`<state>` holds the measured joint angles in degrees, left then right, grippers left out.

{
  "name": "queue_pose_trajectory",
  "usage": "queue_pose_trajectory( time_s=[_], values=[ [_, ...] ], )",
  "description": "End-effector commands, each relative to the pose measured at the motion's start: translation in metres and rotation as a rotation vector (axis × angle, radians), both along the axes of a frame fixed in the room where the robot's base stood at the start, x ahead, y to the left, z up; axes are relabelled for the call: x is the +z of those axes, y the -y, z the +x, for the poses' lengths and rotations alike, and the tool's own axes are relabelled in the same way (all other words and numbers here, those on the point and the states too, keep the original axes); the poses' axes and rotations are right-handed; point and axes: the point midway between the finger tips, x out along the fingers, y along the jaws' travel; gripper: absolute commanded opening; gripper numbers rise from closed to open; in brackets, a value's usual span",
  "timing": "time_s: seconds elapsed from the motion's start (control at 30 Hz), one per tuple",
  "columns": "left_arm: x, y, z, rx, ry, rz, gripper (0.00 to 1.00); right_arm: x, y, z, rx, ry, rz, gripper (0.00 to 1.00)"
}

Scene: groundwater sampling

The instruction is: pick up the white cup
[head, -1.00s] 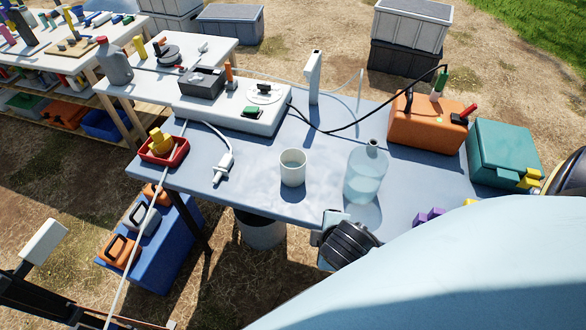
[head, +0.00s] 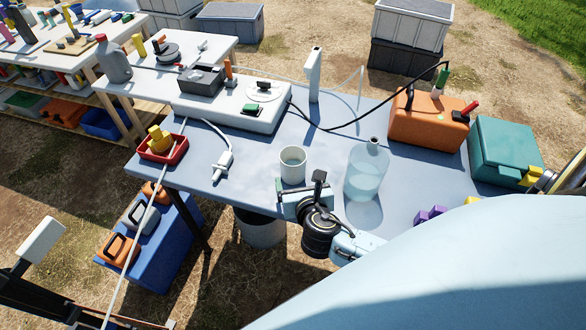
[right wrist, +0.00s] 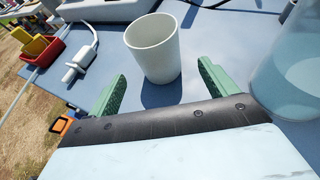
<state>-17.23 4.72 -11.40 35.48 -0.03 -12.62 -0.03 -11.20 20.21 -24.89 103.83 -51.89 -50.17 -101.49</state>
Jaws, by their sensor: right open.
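The white cup (head: 293,163) stands upright on the blue-grey table (head: 255,165), near its front edge. In the right wrist view the cup (right wrist: 154,47) is just beyond the fingertips, roughly centred between them. My right gripper (head: 300,188) is open, directly in front of the cup on the near side, and its front hides a little of the cup's base in the head view. In the right wrist view its two green fingers (right wrist: 162,82) are spread apart with nothing between them. My left gripper is not in view.
A clear bottle (head: 366,172) with liquid stands close to the right of the cup and gripper. A white probe (head: 222,166) with a cable lies to the left, beside a red tray (head: 178,157). An orange case (head: 428,130) stands at the back right.

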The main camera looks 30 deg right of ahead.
Motion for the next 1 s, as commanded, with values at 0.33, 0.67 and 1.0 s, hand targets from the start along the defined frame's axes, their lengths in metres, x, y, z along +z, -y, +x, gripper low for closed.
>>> queue_pose_trajectory(
  time_s=[0.33, 0.67, 1.0],
  values=[
    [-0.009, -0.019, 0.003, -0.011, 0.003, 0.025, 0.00, -0.013, 0.012, 0.032, -0.003, 0.001, 0.004, 0.85],
    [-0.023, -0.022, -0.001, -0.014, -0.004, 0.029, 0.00, -0.027, 0.024, 0.071, -0.003, 0.000, 0.005, 0.85],
    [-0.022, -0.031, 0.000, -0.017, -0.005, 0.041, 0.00, -0.027, 0.025, 0.074, -0.002, 0.000, 0.005, 0.77]
  ],
)
